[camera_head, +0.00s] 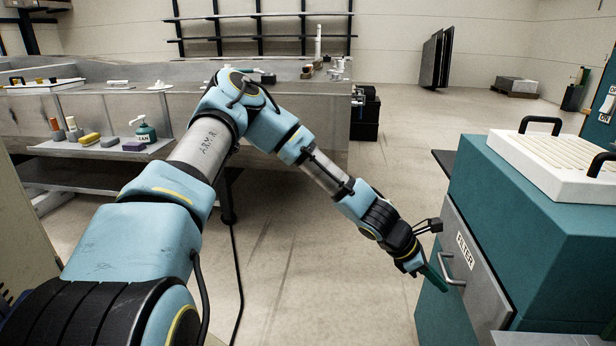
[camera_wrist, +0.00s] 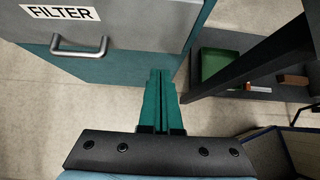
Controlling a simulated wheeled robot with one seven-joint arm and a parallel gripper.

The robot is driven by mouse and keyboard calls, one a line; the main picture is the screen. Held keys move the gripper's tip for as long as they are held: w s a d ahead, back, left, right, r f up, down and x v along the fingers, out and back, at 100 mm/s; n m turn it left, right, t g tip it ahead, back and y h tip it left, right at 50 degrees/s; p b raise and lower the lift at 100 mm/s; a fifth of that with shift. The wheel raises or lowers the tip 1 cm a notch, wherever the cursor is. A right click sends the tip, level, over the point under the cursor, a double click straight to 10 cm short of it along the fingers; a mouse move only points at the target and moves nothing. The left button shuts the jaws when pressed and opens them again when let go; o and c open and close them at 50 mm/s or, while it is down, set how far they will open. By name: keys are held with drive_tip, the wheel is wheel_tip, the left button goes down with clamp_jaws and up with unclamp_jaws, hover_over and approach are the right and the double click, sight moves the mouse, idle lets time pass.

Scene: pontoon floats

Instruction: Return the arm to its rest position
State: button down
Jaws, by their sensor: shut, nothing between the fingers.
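My arm rises from the lower left of the head view to a high elbow, then slopes down to the right. My gripper (camera_head: 434,277) is at its end, close to the teal cabinet (camera_head: 540,235). In the wrist view, the gripper's two green fingers (camera_wrist: 160,88) lie together with nothing between them. The grey panel marked FILTER (camera_head: 478,262) has a metal handle (camera_head: 459,277). In the wrist view the handle (camera_wrist: 80,50) is up and left of the fingertips, and the fingers are not around it. Whether the fingers touch the cabinet cannot be told.
A white ribbed lid with black handles (camera_head: 555,160) tops the cabinet. A metal bench (camera_head: 300,120) stands behind my arm; its shelf holds a pump bottle (camera_head: 145,130) and several small items. In the wrist view, a green tray (camera_wrist: 216,66) lies at right. Floor between bench and cabinet is clear.

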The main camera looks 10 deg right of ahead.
drive_tip(key=w+a+r+m+t+y, duration=0.25)
drive_tip(key=w+a+m, duration=0.3)
drive_tip(key=a, duration=0.75)
drive_tip(key=w+a+r+m+t+y, duration=0.15)
drive_tip(key=w+a+r+m, duration=0.35)
drive_tip(key=a, duration=0.7)
drive_tip(key=s+a+r+m+y, duration=0.1)
drive_tip(key=a+r, duration=0.4)
drive_tip(key=a, duration=0.6)
drive_tip(key=s+a+r+m+y, duration=0.1)
drive_tip(key=a+r+m+y, duration=0.2)
drive_tip(key=a, duration=0.9)
wheel_tip(320, 180, up, 2)
drive_tip(key=shift+r+t, duration=0.1)
drive_tip(key=shift+t, duration=0.3)
drive_tip(key=shift+a, duration=0.1)
